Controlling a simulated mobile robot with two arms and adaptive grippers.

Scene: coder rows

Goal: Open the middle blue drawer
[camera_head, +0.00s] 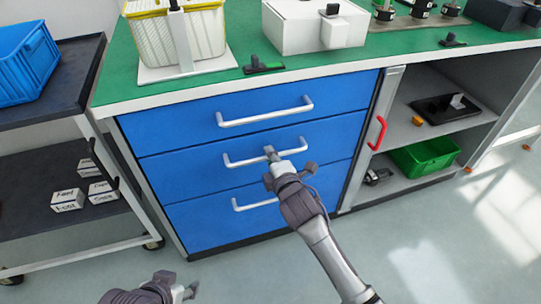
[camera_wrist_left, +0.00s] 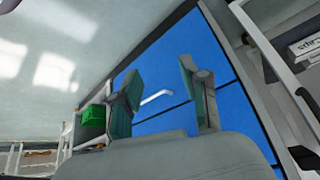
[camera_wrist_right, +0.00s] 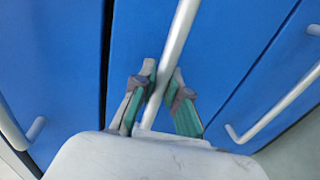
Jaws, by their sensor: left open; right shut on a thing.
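The middle blue drawer (camera_head: 185,172) lies between two other blue drawers in the cabinet under the green worktop. Its front looks level with the others. Its silver bar handle (camera_head: 245,161) is crossed by my right gripper (camera_head: 272,155), towards the handle's right half. In the right wrist view the bar (camera_wrist_right: 179,35) runs between the two fingers, and my right gripper (camera_wrist_right: 162,80) is shut on it. My left gripper (camera_head: 186,291) is low at the bottom of the head view, apart from the drawers. In the left wrist view (camera_wrist_left: 160,80) its fingers are spread and empty.
The top drawer (camera_head: 170,125) and bottom drawer (camera_head: 195,215) look closed. A dark shelf cart (camera_head: 50,110) stands at left. An open cabinet with a red handle (camera_head: 377,132) and a green crate (camera_head: 425,157) is at right. The floor in front is clear.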

